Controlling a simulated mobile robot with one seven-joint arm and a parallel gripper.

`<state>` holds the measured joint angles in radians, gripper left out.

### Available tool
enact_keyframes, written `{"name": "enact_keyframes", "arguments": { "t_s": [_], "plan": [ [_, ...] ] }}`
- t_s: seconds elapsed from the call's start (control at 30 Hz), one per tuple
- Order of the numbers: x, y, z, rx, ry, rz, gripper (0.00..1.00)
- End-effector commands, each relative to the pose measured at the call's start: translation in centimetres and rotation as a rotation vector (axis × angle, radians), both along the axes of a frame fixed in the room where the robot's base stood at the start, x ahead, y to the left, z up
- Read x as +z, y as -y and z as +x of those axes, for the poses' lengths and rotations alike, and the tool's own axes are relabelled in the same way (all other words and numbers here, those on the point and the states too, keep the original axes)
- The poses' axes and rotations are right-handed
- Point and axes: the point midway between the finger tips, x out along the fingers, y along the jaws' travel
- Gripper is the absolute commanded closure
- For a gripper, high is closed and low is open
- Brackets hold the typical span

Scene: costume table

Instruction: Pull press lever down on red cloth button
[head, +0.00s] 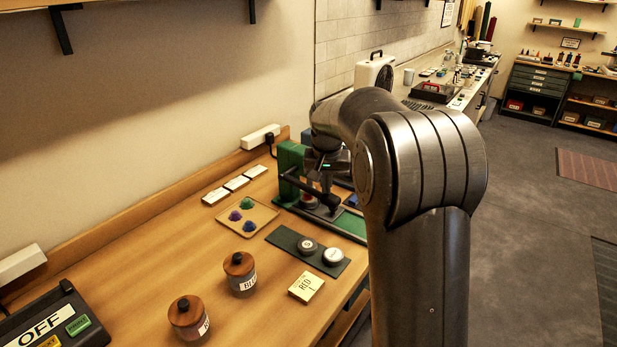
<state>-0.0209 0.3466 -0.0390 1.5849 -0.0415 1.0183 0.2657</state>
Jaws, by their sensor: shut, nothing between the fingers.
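A green press (289,160) stands on the wooden table near the back wall, left of my arm. Its dark lever (308,190) slants forward and down to the right. A small reddish round piece (308,204), seemingly the red cloth button, sits low in the press, partly hidden by the lever. My gripper (327,183) is at the press, just above and beside the lever, and is shut with nothing between its fingers. Whether it touches the lever I cannot tell.
A dark mat (281,237) with two round pieces lies in front.

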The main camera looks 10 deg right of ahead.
Motion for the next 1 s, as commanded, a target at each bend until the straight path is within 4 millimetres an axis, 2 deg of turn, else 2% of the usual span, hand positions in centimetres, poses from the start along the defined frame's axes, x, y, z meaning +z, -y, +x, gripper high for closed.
{"name": "enact_keyframes", "arguments": {
  "t_s": [0.7, 1.0],
  "plan": [
    [7.3, 0.0, 0.1, 0.0, 0.004, 0.0, 1.0],
    [8.6, 0.0, 0.0, 0.0, 0.002, -0.001, 1.0]
  ]
}}
